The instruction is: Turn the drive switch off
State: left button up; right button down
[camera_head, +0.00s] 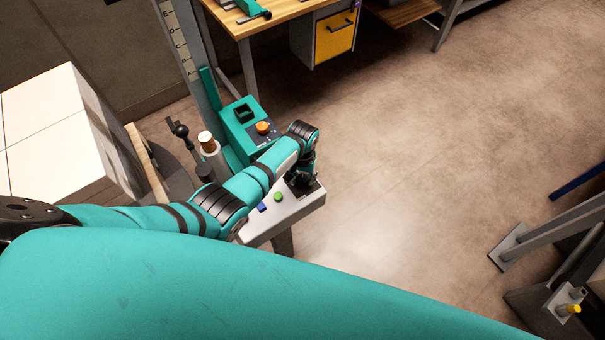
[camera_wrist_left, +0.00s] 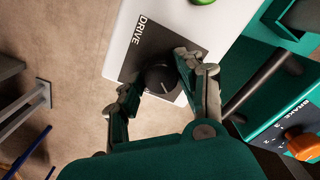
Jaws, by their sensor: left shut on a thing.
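The drive switch is a round black knob (camera_wrist_left: 160,78) on a dark plate (camera_wrist_left: 136,58) marked DRIVE, set in a pale control panel. The plate is at the panel's end in the left wrist view. My left gripper (camera_wrist_left: 155,80) has one finger on each side of the knob and is shut on it. In the head view the left gripper (camera_head: 304,180) points down at the right end of the pale panel (camera_head: 292,212) and hides most of the knob. I cannot tell which way the knob is turned. My right gripper is not in view.
A green button (camera_head: 279,197) and a blue button (camera_head: 263,207) sit on the panel beside the gripper. A teal box with an orange BRAKE knob (camera_wrist_left: 301,144) stands close by. A white-topped stack (camera_head: 45,125) is at the left. Floor right of the panel is clear.

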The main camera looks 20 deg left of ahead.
aim_at(302, 179)
pick_arm(q)
jog(key=n+p, duration=0.1)
jog(key=n, duration=0.2)
jog(key=shift+r+n, duration=0.1)
jog(key=shift+n, duration=0.2)
jog(key=shift+n+p, duration=0.3)
jog(key=shift+n, duration=1.6)
jog(key=o, duration=1.2)
jog(key=shift+c, duration=0.2)
notch_tip(302, 179, up, 12)
